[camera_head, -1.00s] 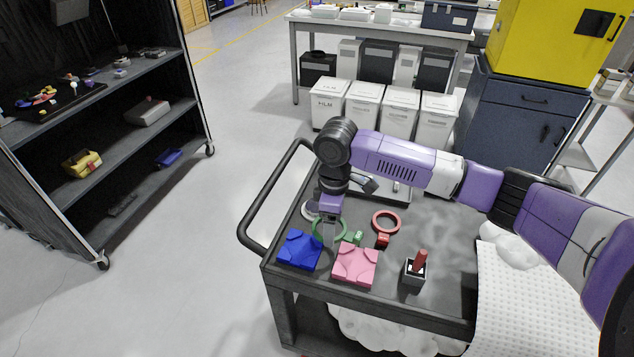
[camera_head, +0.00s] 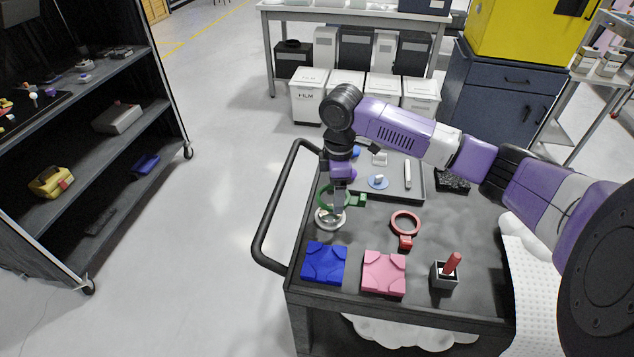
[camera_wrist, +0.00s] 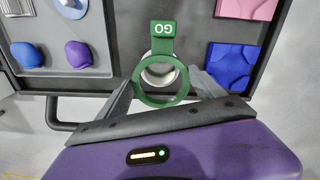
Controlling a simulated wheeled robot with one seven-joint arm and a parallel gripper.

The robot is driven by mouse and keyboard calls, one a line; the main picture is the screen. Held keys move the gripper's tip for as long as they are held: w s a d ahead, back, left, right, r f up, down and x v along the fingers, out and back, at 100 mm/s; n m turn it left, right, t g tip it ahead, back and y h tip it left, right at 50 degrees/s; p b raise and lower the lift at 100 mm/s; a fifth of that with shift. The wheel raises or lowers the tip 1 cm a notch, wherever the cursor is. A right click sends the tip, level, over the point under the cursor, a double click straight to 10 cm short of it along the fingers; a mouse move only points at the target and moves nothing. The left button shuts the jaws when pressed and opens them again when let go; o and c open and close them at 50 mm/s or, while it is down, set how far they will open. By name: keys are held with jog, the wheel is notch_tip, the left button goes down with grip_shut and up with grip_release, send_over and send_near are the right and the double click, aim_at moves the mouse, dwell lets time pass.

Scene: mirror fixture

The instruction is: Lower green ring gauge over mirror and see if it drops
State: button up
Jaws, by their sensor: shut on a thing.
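The green ring gauge (camera_head: 360,200) has a square tab that reads GO in the wrist view (camera_wrist: 163,28). My gripper (camera_head: 338,207) is shut on the ring and holds it level above the cart top. The mirror (camera_head: 331,222) is a round, pale silver piece on the cart, just under the ring in the head view. In the wrist view the mirror (camera_wrist: 160,72) shows through the ring's opening, off centre toward the tab. The ring looks above the mirror, not around it; the exact gap is hard to tell.
A red ring gauge (camera_head: 405,222) lies to the right. A blue block (camera_head: 324,263), a pink block (camera_head: 384,273) and a dark holder with a red stick (camera_head: 446,274) stand along the front. A grey tray (camera_head: 421,178) with small parts is behind. The cart handle (camera_head: 262,225) is left.

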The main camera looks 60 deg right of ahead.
jog(key=shift+w+f, duration=0.1)
jog(key=shift+w, duration=0.25)
notch_tip(320, 180, down, 4)
jog(key=b, duration=0.3)
jog(key=shift+b, duration=0.4)
jog(key=shift+f, duration=0.55)
dwell(0.9)
jog(key=shift+s+f+b, duration=0.1)
jog(key=shift+f+b, duration=0.2)
jog(key=shift+f, duration=0.75)
dwell(1.1)
jog(key=shift+r, duration=0.15)
dwell(0.7)
jog(key=shift+r+p, duration=2.95)
jog(key=shift+r, duration=0.2)
jog(key=shift+s+f, duration=0.1)
